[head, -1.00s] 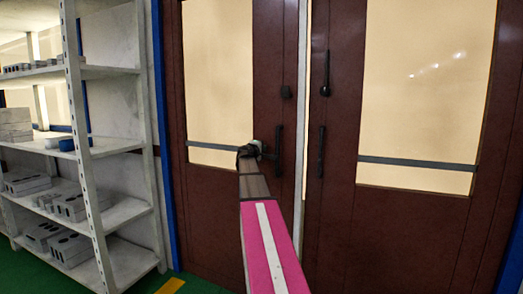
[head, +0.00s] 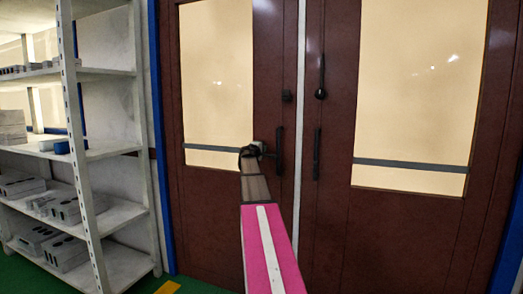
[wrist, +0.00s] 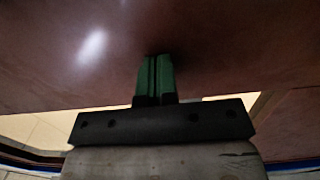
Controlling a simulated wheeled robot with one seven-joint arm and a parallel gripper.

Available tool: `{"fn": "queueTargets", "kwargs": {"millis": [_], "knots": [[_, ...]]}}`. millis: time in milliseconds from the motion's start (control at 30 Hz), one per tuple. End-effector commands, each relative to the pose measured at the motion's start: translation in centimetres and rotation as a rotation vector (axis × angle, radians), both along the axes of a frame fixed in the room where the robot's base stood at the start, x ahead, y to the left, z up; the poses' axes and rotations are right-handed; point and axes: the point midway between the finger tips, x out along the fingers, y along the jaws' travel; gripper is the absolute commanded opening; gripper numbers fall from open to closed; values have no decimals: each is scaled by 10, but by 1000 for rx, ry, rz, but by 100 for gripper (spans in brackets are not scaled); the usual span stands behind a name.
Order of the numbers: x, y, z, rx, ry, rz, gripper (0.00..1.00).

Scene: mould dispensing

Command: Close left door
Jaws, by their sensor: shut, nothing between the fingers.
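The left door (head: 222,200) is dark brown with a large pale window and a grey bar across it. It stands in the head view, near flush with its frame, beside the right door (head: 335,215). A dark vertical handle (head: 279,152) sits near its right edge. My gripper (head: 262,148) is at the door just left of this handle. In the wrist view the green fingers (wrist: 155,78) are pressed together and empty. Their tips reach a brown door surface (wrist: 225,65), touching or very close to it; I cannot tell which.
A pale vertical strip (head: 300,120) shows between the two doors. A white metal shelf (head: 85,150) with several grey boxes stands at the left, close to the blue door frame (head: 158,150). Green floor with a yellow mark (head: 168,287) shows below.

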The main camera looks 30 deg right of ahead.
Motion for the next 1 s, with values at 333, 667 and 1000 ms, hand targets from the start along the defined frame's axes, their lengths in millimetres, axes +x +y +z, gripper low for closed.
{"fn": "queueTargets", "kwargs": {"millis": [333,667,1000], "knots": [[-7,3,7,-8,-5,-7,0],[-59,58,4,-5,-4,2,0],[-95,102,3,-4,-2,3,0]]}}
